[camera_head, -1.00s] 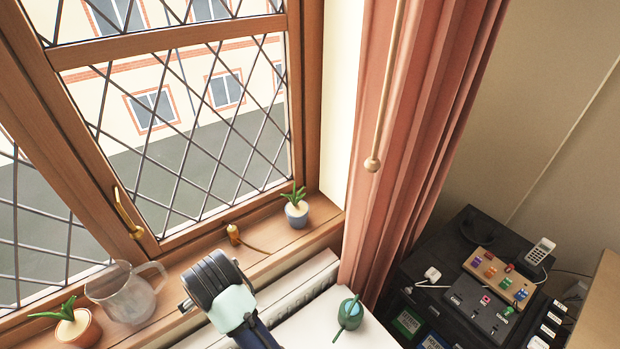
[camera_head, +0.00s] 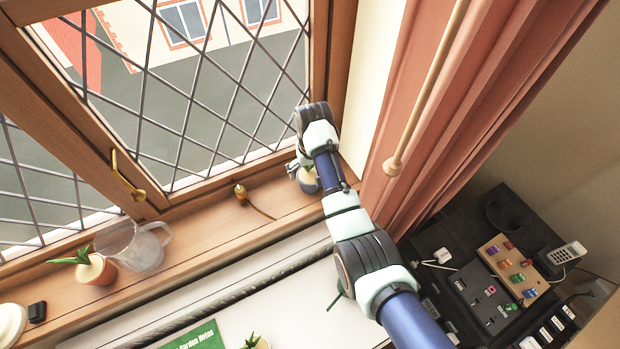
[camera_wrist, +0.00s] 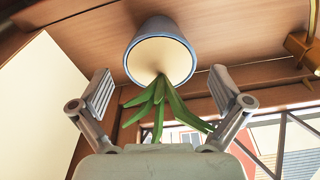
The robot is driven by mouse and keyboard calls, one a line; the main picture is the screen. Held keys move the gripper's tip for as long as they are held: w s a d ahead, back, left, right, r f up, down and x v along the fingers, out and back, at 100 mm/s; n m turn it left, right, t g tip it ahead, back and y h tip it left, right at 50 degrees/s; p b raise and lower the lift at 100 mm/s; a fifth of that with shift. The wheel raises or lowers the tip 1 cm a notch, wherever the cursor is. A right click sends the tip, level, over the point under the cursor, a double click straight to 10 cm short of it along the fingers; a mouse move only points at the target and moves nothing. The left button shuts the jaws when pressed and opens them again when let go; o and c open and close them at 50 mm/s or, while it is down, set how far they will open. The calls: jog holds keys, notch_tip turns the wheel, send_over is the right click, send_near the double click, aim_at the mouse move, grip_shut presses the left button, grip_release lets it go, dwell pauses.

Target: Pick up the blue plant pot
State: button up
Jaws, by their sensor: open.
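The blue plant pot (camera_wrist: 162,32) with a green plant (camera_wrist: 158,105) stands on the windowsill. In the wrist view it is at the top middle, seen from above with its pale inside showing. My gripper (camera_wrist: 168,88) is open, one finger on each side of the plant's leaves. The pot's rim lies just beyond the fingertips, and I see no contact with it. In the head view my arm reaches to the right end of the sill, and my gripper (camera_head: 303,170) is there over the pot (camera_head: 309,183), mostly hiding it.
The window frame (camera_head: 322,60) and pink curtain (camera_head: 430,90) stand close to my arm. The white surface below is partly clear.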

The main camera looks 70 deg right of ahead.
aim_at(310, 174)
jog(key=shift+w+d+f, duration=0.1)
jog(key=shift+f, duration=1.45)
jog(key=c, duration=1.3)
